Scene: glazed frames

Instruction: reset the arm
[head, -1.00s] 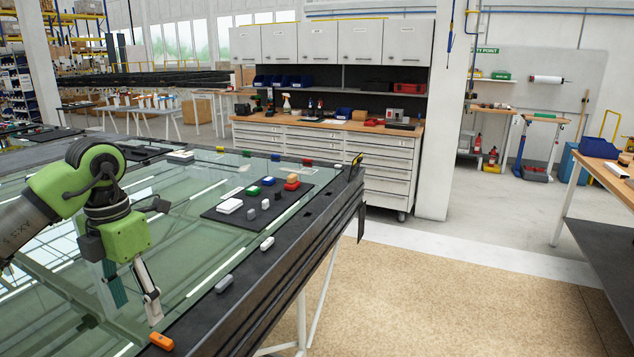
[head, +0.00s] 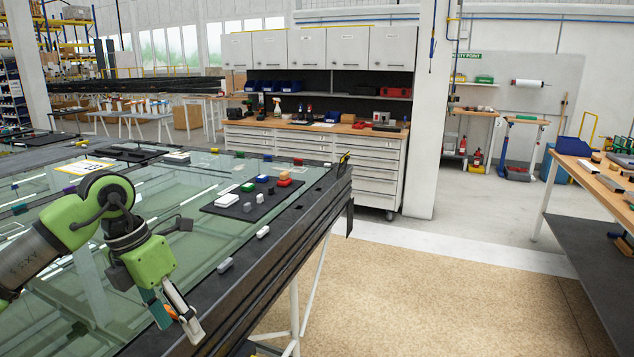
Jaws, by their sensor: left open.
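My left arm (head: 101,203), green and grey, reaches in from the left over the near end of the glazed table. Its left gripper (head: 179,330) points down near the table's front edge, with its fingers apart and nothing seen held between them. A small orange block (head: 170,311) shows partly behind the fingers; most of it is hidden, and I cannot tell whether they touch. My right gripper is not in view.
The glass-topped table (head: 182,240) has a dark mat (head: 238,214) with several small blocks. A grey block (head: 225,265) and a white block (head: 262,231) lie on its dark border. A workbench (head: 590,178) stands at right. The tan floor (head: 420,300) between is clear.

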